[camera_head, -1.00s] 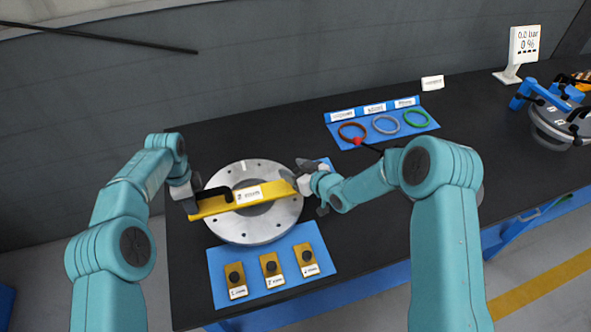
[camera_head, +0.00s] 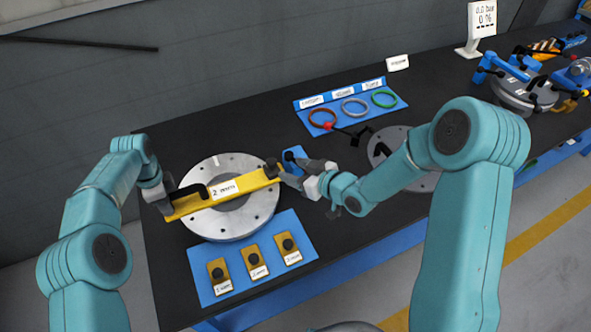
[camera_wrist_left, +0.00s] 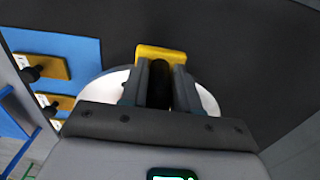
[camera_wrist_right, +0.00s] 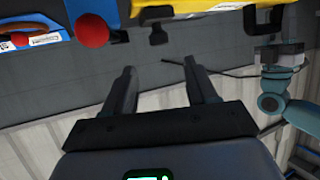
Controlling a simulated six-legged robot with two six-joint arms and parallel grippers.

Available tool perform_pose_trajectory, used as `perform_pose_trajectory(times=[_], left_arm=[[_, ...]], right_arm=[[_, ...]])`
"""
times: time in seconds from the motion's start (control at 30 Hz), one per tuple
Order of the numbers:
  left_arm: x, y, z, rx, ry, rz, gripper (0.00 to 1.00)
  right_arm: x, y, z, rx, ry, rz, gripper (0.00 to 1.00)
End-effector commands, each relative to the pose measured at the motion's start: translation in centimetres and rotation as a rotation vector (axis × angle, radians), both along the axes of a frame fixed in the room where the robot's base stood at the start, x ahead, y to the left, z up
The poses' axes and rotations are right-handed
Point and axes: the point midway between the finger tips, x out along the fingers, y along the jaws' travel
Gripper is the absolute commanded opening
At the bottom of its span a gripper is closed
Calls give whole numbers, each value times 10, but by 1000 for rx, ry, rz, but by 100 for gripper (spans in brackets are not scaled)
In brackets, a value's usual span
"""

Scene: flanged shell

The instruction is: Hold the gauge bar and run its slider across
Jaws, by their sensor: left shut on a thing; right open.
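The yellow gauge bar (camera_head: 198,203) lies across the round flanged disc (camera_head: 263,208), with a label on its middle. My left gripper (camera_head: 168,193) is shut on the black handle (camera_head: 190,191) at the bar's left end; the left wrist view shows the fingers (camera_wrist_left: 160,85) closed there over the yellow end. A dark knob, seemingly the slider (camera_head: 271,165), stands at the bar's right end. My right gripper (camera_head: 286,167) is open just right of that knob; contact is unclear. In the right wrist view its fingers (camera_wrist_right: 160,75) are spread and empty, with the bar (camera_wrist_right: 185,8) beyond.
A blue mat (camera_head: 208,292) with several yellow blocks lies in front of the disc. A second grey disc (camera_head: 380,146) is partly behind my right arm.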

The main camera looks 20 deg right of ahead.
Motion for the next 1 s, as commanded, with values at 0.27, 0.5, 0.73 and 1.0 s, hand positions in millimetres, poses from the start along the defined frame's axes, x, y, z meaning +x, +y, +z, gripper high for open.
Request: perform_pose_trajectory(times=[0.27,0.5,0.73,1.0], left_arm=[[0,0,1,-1,-2,1,61],[0,0,1,0,-1,1,61],[1,0,28,-1,-5,1,61],[1,-1,91,-1,-7,0,61]], right_arm=[[0,0,0,0,0,0,57],[0,0,0,0,0,0,57],[0,0,0,0,0,0,57],[0,0,0,0,0,0,57]])
